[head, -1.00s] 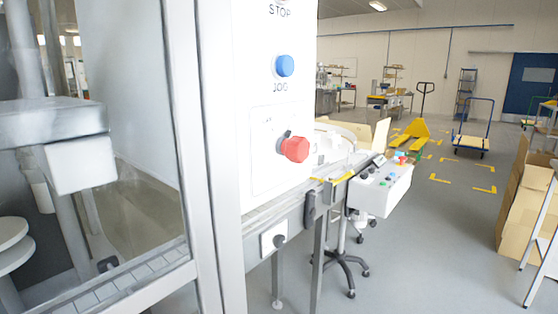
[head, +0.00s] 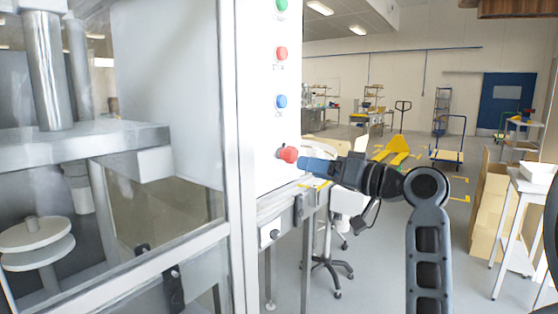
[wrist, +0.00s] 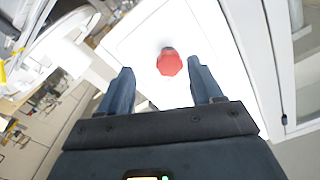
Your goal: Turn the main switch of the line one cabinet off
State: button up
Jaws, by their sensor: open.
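The line one cabinet (head: 262,60) is a white panel beside the glazed machine frame. Its red rotary main switch (head: 288,153) sticks out low on the panel, below the green, red and blue buttons. In the wrist view the red switch (wrist: 170,63) lies ahead of my gripper, between the lines of its two fingers. My gripper (head: 306,163) comes from the right, with its fingertips close to the switch. In the wrist view my gripper (wrist: 158,80) is open and empty. Whether a fingertip touches the switch I cannot tell.
The blue button (head: 281,101) is above the switch. A metal ledge (head: 275,206) runs under the panel, and a glazed metal frame (head: 240,150) stands to the left. A yellow pallet truck (head: 398,145) and cardboard (head: 490,210) are farther right on open floor.

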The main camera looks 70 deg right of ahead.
aim_at(294, 157)
jog(key=shift+n, duration=0.3)
jog(key=shift+w+d+r+p, duration=0.2)
jog(key=shift+w+r+p, duration=0.1)
jog(key=shift+w, duration=0.8)
jog(key=shift+w+d+r+p, duration=0.25)
jog(key=shift+w+r, duration=0.05)
jog(key=shift+w, duration=0.75)
jog(key=shift+w+d+r+p, duration=0.2)
jog(key=shift+w+r+p, duration=0.1)
jog(key=shift+w, duration=0.8)
jog(key=shift+c, duration=0.4)
jog(key=c, duration=1)
jog(key=shift+o, duration=0.2)
